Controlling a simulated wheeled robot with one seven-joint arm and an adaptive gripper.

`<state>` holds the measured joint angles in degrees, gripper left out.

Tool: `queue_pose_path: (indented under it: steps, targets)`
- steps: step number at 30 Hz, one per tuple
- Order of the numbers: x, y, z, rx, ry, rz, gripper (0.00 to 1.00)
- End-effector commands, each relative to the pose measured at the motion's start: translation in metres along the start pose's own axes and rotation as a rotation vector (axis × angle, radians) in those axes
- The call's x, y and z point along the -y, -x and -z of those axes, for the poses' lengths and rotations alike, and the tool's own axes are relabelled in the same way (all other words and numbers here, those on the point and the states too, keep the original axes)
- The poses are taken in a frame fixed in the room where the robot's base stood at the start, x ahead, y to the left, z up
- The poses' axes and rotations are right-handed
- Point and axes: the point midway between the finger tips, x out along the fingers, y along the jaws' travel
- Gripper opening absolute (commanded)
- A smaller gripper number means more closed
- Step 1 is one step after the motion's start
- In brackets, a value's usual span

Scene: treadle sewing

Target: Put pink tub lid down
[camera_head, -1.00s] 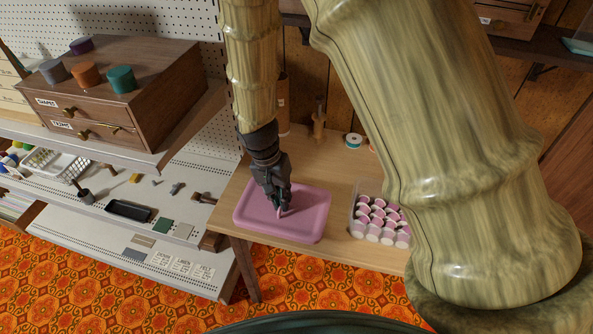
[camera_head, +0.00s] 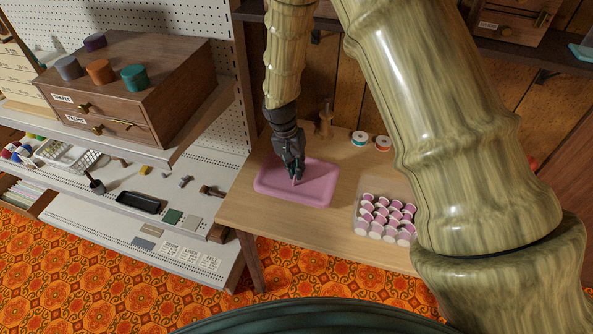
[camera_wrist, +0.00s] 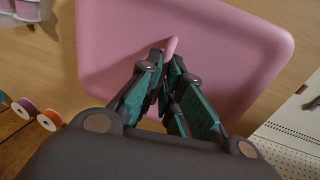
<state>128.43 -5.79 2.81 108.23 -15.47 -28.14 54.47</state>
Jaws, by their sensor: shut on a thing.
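The pink tub lid (camera_head: 318,186) is a flat rounded rectangle over the left part of the wooden table. I cannot tell whether it touches the tabletop. My gripper (camera_head: 296,180) comes down from above and is shut on the small raised grip at the lid's middle. In the wrist view the pink lid (camera_wrist: 225,40) fills much of the upper picture, with the grip between the fingertips of my gripper (camera_wrist: 170,62). A clear tub (camera_head: 362,222) with several pink-and-white spools stands to the right of the lid, without a cover on it.
The wooden table (camera_head: 300,228) has bare room between lid and tub and along the front. Two thread spools (camera_head: 359,138) and a wooden stand (camera_head: 325,122) are at the back. A pegboard shelf unit (camera_head: 190,185) with a drawer box (camera_head: 125,90) stands left.

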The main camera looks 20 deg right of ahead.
Motion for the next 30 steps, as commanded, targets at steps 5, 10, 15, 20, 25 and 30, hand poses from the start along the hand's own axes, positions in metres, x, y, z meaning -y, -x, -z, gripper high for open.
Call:
queue_pose_path:
  steps: [5,10,15,20,25,30]
  targets:
    - [0.003,-0.016,0.0,0.001,0.001,-0.001,0.0]
    - [0.004,-0.02,0.0,-0.001,0.0,0.0,0.0]
    - [0.004,-0.021,0.0,-0.001,0.001,0.0,0.0]
    - [0.004,-0.022,0.0,-0.001,0.001,0.0,0.18]
    - [0.004,-0.022,0.0,-0.001,0.001,0.0,0.29]
    - [0.004,-0.022,0.0,-0.001,0.001,0.0,0.29]
